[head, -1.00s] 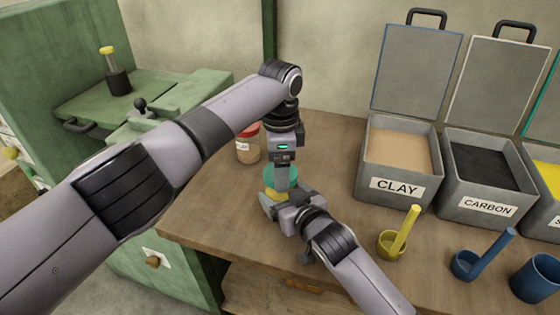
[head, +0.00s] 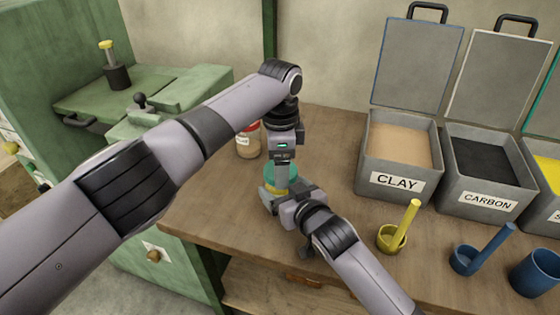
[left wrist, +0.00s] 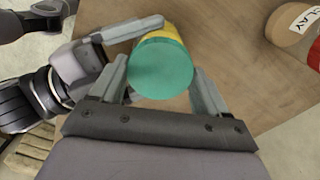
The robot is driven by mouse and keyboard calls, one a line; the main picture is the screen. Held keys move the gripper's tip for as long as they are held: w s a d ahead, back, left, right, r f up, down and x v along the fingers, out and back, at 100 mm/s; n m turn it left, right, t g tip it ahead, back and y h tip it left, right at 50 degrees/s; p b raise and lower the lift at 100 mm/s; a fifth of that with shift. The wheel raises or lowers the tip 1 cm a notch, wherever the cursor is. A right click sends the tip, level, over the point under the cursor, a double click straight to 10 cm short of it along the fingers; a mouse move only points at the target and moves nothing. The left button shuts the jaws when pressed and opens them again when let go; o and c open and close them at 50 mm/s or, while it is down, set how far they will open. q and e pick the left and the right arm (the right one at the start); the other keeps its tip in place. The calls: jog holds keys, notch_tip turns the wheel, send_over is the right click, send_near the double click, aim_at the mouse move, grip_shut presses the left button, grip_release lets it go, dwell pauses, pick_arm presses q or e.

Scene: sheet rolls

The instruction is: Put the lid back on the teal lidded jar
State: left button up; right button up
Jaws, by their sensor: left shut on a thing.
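The jar's teal lid (head: 283,176) is between the fingers of my left gripper (head: 280,184), which points down and is shut on it. In the left wrist view the lid (left wrist: 162,68) fills the gap between the two left fingertips (left wrist: 162,72). The yellow-filled jar (left wrist: 165,34) shows just beyond the lid, in line with it; I cannot tell whether lid and jar touch. My right gripper (head: 275,199) is at the jar's side, low by the bench.
A red-lidded jar (head: 248,142) stands behind on the wooden bench (head: 335,165). Open grey bins of clay (head: 400,184) and carbon (head: 480,200) are at the right. A yellow scoop (head: 393,240), a blue scoop (head: 467,265) and a blue cup (head: 536,276) stand along the front.

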pick_arm(q)
jog(key=shift+f, duration=0.15)
pick_arm(e)
grip_shut()
pick_arm(q)
jog(key=m, duration=0.4)
jog(key=shift+m, duration=0.4)
jog(key=m, duration=1.2)
jog(key=shift+d, duration=0.1)
jog(key=m, duration=0.7)
jog(key=o, duration=1)
